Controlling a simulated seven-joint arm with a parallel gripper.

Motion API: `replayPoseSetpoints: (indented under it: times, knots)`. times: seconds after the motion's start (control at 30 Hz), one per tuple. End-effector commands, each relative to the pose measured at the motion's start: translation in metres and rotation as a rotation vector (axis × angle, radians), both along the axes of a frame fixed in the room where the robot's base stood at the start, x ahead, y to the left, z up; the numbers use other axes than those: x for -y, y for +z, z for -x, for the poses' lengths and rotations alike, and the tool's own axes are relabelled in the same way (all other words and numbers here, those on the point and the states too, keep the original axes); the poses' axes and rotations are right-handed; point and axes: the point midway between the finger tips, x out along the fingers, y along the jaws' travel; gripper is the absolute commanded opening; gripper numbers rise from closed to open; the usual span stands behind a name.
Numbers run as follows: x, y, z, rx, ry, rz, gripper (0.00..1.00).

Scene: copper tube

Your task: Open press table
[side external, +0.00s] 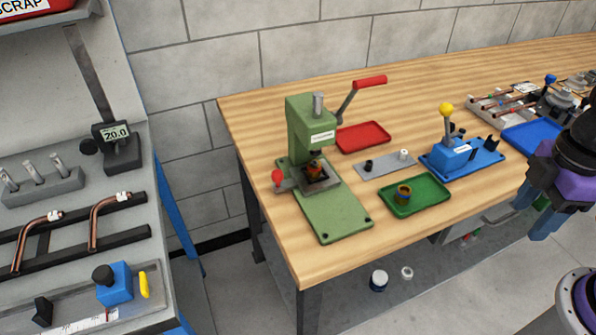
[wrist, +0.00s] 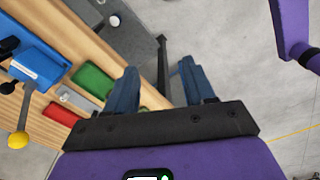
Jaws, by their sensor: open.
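A green press (side external: 308,125) stands at the left end of the wooden table, with a lever and red grip (side external: 370,82) raised to the upper right. Under its head is a grey press table (side external: 322,183) with a red knob (side external: 277,176) sticking out to the left. A small copper-coloured part (side external: 315,168) sits on the press table. Whether the press table is drawn out or pushed in, I cannot tell. My gripper (side external: 535,212) is far to the right, off the table's front edge. Its blue fingers (wrist: 158,80) are apart and empty in the wrist view.
A green tray (side external: 391,206) holding a ring-shaped part, a red tray (side external: 363,148), a grey plate (side external: 385,166) and a blue tool with a yellow ball (side external: 446,110) lie between the press and my gripper. A blue tray (side external: 535,148) lies further right.

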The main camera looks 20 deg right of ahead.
Motion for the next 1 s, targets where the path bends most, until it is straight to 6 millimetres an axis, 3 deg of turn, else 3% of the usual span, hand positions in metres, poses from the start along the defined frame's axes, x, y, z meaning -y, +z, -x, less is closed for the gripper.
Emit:
replayPoseSetpoints:
  times: [0.17, 0.5, 1.0]
  knots:
    - [-0.043, 0.020, -0.040, 0.000, -0.014, 0.002, 0.54]
    - [-0.140, 0.057, -0.138, -0.004, -0.048, 0.011, 0.54]
    - [-0.250, 0.082, -0.266, -0.009, -0.102, 0.020, 0.54]
